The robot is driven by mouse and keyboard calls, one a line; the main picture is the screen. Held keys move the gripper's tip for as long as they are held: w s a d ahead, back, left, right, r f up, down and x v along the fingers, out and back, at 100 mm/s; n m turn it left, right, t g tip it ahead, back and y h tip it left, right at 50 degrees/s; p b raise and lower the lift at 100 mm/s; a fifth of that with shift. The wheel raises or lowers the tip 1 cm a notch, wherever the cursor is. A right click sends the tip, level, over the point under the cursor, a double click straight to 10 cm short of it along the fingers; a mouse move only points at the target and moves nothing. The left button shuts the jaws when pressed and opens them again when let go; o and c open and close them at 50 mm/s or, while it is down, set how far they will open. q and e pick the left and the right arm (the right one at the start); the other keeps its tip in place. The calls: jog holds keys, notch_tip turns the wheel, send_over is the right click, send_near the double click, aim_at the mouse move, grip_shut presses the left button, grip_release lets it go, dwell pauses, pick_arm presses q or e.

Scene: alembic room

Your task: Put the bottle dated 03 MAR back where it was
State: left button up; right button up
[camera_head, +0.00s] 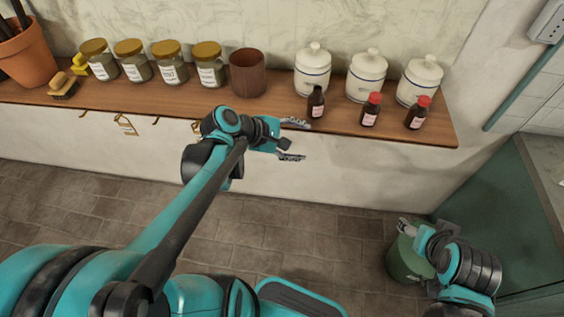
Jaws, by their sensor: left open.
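Three small dark brown bottles with pale labels stand upright near the front edge of the wooden shelf. One has a dark cap (316,103), the middle one a red cap (370,110), and the right one a red cap (417,113). The dates on the labels are too small to read. My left gripper (297,141) is open and empty, pointing right, in front of the shelf edge and just below and left of the dark-capped bottle in the picture. My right gripper (405,227) is low at the right, away from the bottles; its jaw state is unclear.
Three white lidded jars (313,70) stand behind the bottles on the shelf (280,108). A brown cup (247,73), several labelled glass jars (170,63), a brush (63,86) and a terracotta pot (27,55) stand further left. A green bin (405,262) is below my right gripper.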

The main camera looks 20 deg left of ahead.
pick_arm(q)
jog(key=s+f+m+y, duration=0.2)
jog(key=s+m+y, duration=0.4)
jog(key=s+m, duration=0.5)
jog(key=m, duration=0.7)
jog(key=shift+s+a+g, duration=0.15)
jog(key=shift+a+g, duration=0.15)
